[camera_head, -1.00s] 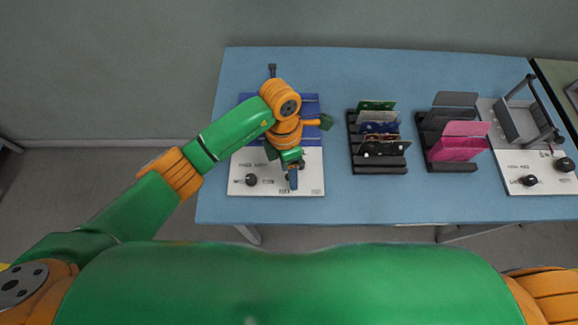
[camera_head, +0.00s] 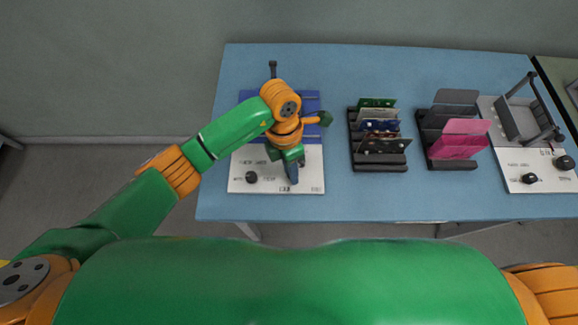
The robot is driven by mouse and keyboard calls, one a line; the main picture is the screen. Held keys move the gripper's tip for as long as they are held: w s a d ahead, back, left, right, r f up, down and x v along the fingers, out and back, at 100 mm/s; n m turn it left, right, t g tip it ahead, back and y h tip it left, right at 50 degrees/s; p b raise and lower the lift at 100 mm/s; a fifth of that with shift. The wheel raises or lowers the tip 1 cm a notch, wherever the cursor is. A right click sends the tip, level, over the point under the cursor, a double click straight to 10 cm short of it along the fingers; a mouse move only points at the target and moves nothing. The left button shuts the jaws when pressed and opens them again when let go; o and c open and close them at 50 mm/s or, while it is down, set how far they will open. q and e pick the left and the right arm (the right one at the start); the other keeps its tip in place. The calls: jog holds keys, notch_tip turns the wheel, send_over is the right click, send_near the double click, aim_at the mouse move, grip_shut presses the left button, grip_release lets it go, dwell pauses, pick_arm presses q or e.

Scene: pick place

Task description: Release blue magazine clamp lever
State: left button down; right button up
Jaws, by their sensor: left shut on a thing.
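The blue magazine (camera_head: 311,102) sits on the back part of a white panel (camera_head: 260,184) at the left of the table. A dark upright lever (camera_head: 272,69) with a dark tip shows behind it. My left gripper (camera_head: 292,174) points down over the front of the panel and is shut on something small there. My wrist and hand hide what it holds and much of the magazine, so I cannot tell whether it is the clamp lever. My right gripper is out of view.
A black knob (camera_head: 251,177) is on the panel left of my gripper. A rack of circuit boards (camera_head: 380,167) and a rack with pink and grey plates (camera_head: 452,165) stand to the right. A grey tray device (camera_head: 518,122) is at the far right. The table's front strip is clear.

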pick_arm(q)
jog(key=n, duration=0.1)
jog(key=d+n, duration=0.1)
jog(key=n, duration=0.1)
jog(key=shift+s+d+h+p, duration=0.15)
jog(key=shift+s+h+p, duration=0.1)
jog(key=shift+h+p, duration=0.05)
jog(key=n, duration=0.1)
jog(key=d+n, duration=0.1)
jog(key=n, duration=0.1)
jog(key=shift+s+t, duration=0.1)
jog(key=shift+t, duration=0.3)
jog(key=n, duration=0.1)
jog(key=d+n, duration=0.1)
jog(key=n, duration=0.1)
jog(key=shift+d+n+t+h+p, duration=0.25)
jog(key=shift+n+t+h+p, duration=0.05)
jog(key=shift+p, duration=0.05)
jog(key=shift+w+d+r+n+t, duration=0.1)
jog(key=shift+w+d+n+t, duration=0.2)
jog(key=shift+n, duration=0.5)
jog(key=shift+w+d+n+t, duration=0.1)
jog(key=shift+d+n, duration=0.25)
jog(key=shift+n, duration=0.45)
jog(key=c, duration=0.7)
grip_release()
